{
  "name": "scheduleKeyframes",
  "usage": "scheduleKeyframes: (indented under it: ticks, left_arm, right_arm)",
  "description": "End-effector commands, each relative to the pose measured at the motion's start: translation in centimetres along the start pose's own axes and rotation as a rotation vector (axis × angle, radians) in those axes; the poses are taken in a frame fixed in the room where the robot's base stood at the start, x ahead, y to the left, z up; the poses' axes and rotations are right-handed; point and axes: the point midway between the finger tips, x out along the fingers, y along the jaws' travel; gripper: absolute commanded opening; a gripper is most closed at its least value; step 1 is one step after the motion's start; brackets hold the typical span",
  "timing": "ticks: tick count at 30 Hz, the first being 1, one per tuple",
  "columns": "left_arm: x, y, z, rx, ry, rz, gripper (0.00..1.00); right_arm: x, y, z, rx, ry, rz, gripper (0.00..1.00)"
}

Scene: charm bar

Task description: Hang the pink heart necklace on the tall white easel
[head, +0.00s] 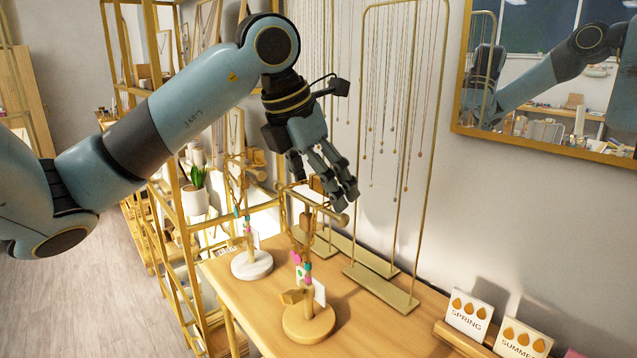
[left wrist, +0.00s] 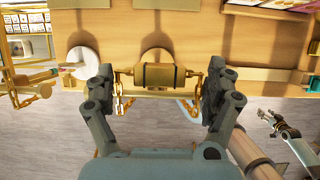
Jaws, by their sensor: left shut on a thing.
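My left gripper (head: 338,192) is over the wooden-based stand (head: 308,322). In the left wrist view its fingers (left wrist: 160,85) are at the two ends of a gold bar with a thick middle (left wrist: 160,76). Gold chain (left wrist: 118,105) hangs near both fingers. The pink heart (head: 296,257) hangs low in front of this stand, among teal and other beads. The white-based stand (head: 252,265) is to its left and holds another beaded necklace (head: 246,222). No tall white easel shows clearly. A second gripper (left wrist: 268,120), likely my right, is small in the left wrist view.
The wooden table (head: 360,325) carries the stands. Tall gold racks (head: 420,200) with thin necklaces stand close behind on the right. A gold shelf (head: 185,230) with a plant is on the left. Cards (head: 468,312) stand at the right edge. A mirror (head: 550,128) hangs above.

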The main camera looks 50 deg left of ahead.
Motion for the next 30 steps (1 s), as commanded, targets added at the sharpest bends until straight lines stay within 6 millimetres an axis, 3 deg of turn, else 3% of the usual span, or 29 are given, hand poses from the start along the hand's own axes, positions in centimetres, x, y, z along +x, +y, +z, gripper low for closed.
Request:
scheduleKeyframes:
  ticks: [1,2,5,18,25,30]
  left_arm:
    - [0.2,0.0,-0.1,0.000,0.000,0.001,0.34]
    - [0.2,0.0,-0.1,0.000,0.000,0.001,0.89]
    - [0.1,0.0,0.0,0.000,0.000,0.001,1.00]
    - [-0.4,0.1,0.1,0.001,-0.004,0.003,1.00]
    - [-5.0,0.4,0.2,0.003,-0.007,0.008,1.00]
    - [-8.7,0.3,0.3,0.001,-0.005,0.005,1.00]
  right_arm:
    - [0.3,0.6,0.1,-0.003,-0.002,0.007,0.57]
    - [0.3,0.9,0.2,-0.005,-0.002,0.010,0.57]
    - [0.2,1.5,0.2,-0.007,-0.002,0.017,0.57]
    - [-0.8,1.4,0.0,-0.006,-0.001,0.015,0.57]
    - [2.3,0.2,0.3,-0.002,0.000,0.004,0.57]
    - [2.4,0.1,0.3,-0.001,-0.001,0.003,0.57]
